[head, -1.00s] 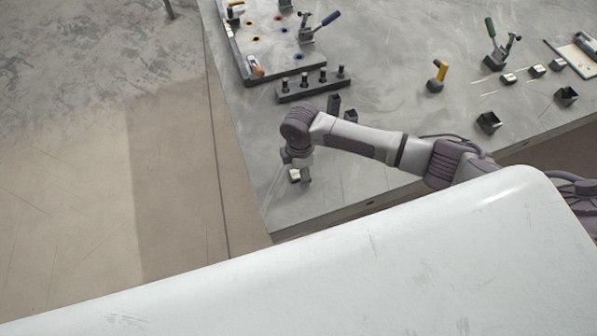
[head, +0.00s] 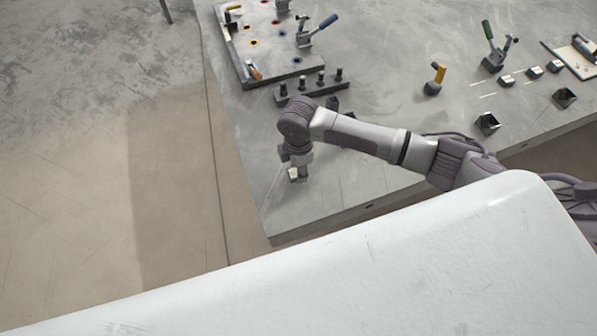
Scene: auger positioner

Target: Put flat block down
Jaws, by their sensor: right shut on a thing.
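My right gripper (head: 298,174) points down over the near left corner of the grey table (head: 350,185). It is shut on the flat block (head: 293,174), a small pale piece that shows at the gripper's left side. The gripper and wrist hide much of the block. I cannot tell whether the block touches the table top. My left gripper is not in view.
A dark rail with several pegs (head: 308,90) lies behind my right wrist. Beyond it is a plate with a blue-handled clamp (head: 312,34). Open dark boxes (head: 487,123), a yellow-handled part (head: 435,80) and a green-handled clamp (head: 495,52) stand to the right.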

